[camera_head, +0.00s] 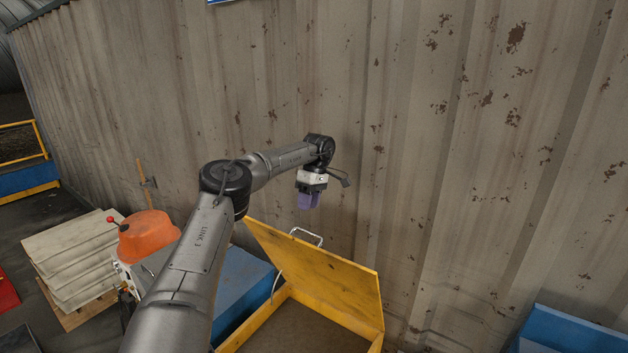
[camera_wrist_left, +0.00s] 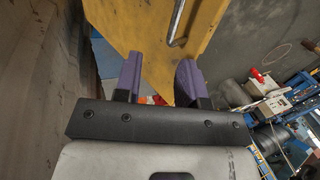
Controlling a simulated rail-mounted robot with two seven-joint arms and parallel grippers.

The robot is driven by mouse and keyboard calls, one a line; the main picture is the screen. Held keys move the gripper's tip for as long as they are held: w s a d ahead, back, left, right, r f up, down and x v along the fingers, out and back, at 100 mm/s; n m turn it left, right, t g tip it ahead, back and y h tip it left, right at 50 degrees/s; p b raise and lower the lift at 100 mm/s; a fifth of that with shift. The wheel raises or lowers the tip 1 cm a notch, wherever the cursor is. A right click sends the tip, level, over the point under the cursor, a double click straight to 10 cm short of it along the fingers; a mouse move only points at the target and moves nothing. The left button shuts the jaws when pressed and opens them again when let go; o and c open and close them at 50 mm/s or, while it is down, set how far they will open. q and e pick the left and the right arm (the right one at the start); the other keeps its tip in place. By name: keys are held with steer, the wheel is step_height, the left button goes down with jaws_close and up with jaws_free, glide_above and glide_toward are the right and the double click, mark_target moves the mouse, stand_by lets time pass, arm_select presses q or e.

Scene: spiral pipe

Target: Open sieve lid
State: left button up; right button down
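The yellow sieve lid (camera_head: 322,280) stands raised at a steep tilt over the yellow sieve box (camera_head: 262,322), so the box's dark inside shows. A pale metal handle (camera_head: 306,236) is at the lid's upper edge. My left gripper (camera_head: 309,202) is above and behind the lid, apart from the handle, with purple fingers pointing down. In the left wrist view, the two purple fingers (camera_wrist_left: 160,64) are spread with nothing held between them. The yellow lid (camera_wrist_left: 135,28) and its metal handle (camera_wrist_left: 177,22) show beyond the fingertips. My right gripper is not in view.
A corrugated, rust-flecked wall (camera_head: 470,130) stands close behind the lid and left arm. Blue equipment (camera_head: 240,285) lies left of the box, with an orange part (camera_head: 147,235) and stacked pale slabs (camera_head: 75,262) farther left. Another blue object (camera_head: 565,335) is at lower right.

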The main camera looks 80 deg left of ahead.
arm_select(q)
steer(key=v, duration=0.7)
steer(key=shift+w+r, duration=0.2)
steer(key=shift+r, duration=0.15)
stand_by(0.6)
